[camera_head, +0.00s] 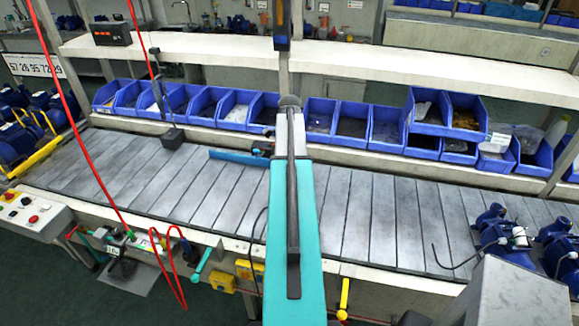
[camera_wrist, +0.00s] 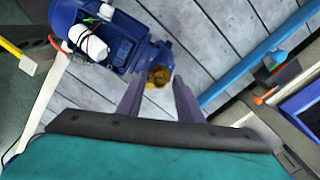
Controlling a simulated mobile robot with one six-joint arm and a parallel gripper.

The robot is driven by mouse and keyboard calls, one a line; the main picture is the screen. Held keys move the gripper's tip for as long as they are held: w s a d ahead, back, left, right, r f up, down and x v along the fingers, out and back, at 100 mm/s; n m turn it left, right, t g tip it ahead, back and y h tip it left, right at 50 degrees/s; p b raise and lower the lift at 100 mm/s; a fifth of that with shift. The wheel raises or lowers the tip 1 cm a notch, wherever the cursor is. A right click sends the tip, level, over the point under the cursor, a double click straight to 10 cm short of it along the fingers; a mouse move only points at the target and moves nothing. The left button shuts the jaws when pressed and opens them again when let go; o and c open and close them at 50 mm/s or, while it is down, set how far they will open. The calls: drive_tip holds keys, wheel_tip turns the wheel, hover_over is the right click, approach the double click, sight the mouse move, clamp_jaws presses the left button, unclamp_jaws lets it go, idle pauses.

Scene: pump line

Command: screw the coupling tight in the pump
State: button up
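In the wrist view a blue pump (camera_wrist: 112,38) with an open top box and a white cylinder stands on the grey slatted line. The brass coupling (camera_wrist: 160,77) shows at the pump's port, facing my gripper. My gripper (camera_wrist: 159,82) has its two fingers apart, one on each side of the coupling. Narrow gaps show between the fingers and the brass, so I see no clear contact. How deep the coupling sits in the port cannot be told. In the head view my arm hides this pump, the coupling and my gripper.
Blue bins (camera_head: 351,120) line the back of the slatted line (camera_head: 380,215). A blue bar (camera_head: 240,157) lies near them and shows in the wrist view (camera_wrist: 250,68). More blue pumps (camera_head: 492,230) stand at the right. A red cable (camera_head: 75,120) hangs at the left.

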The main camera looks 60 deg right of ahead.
drive_tip(key=shift+n, duration=1.2)
drive_tip(key=shift+c, duration=0.2)
clamp_jaws()
drive_tip(key=shift+m, duration=1.7)
drive_tip(key=shift+m, duration=1.7)
